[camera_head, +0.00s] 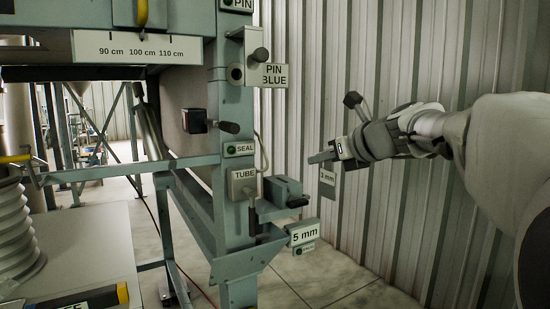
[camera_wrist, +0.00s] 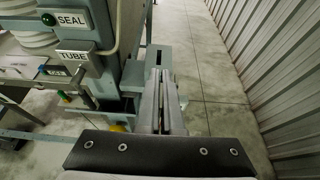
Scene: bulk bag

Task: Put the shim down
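My gripper (camera_head: 322,156) is at the right of the head view, in front of the corrugated wall and apart from the steel frame. A small grey tag marked "3 mm" (camera_head: 328,177) hangs right under its fingertips and appears to belong to the shim. In the wrist view my gripper (camera_wrist: 161,100) has its two long fingers nearly together, with a thin strip between them. The shim's body is mostly hidden by the fingers.
Handles stick out towards my arm. Free air lies between the post and the corrugated wall (camera_head: 330,70).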

